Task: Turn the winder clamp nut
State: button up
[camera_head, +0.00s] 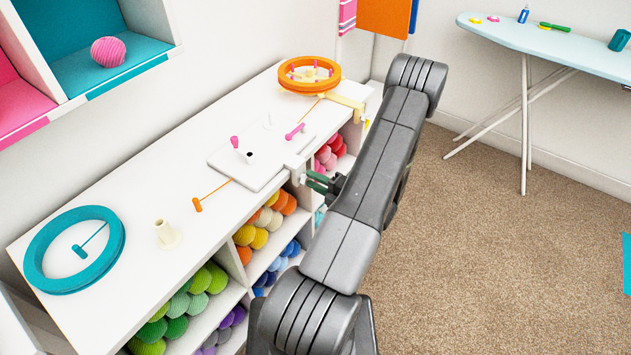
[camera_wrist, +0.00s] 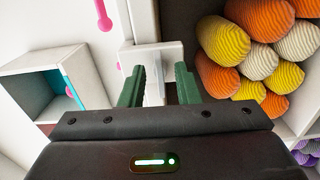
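The white winder board (camera_head: 258,155) lies on the white counter, with pink pegs and a small white post on it. Its white clamp (camera_head: 299,165) hangs over the counter's front edge. A small pale part, likely the clamp nut (camera_head: 304,181), shows below the clamp, beside my fingertips. In the wrist view the clamp (camera_wrist: 158,55) is straight ahead, and a pale piece of it shows between my green fingers. My gripper (camera_head: 315,180) is open around this piece; in the wrist view (camera_wrist: 160,75) the fingers stand apart with a gap at the right. Contact cannot be told.
Shelves of yarn skeins (camera_head: 262,235) lie under the counter, close to my gripper. An ironing board (camera_head: 560,48) is at the back right. The carpet (camera_head: 480,250) is clear.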

jog(key=b+v, duration=0.1)
jog(key=v, duration=1.2)
jog(key=shift+s+d, duration=0.25)
jog(key=shift+d, duration=0.1)
jog(key=p+x, duration=0.1)
jog(key=x, duration=1.3)
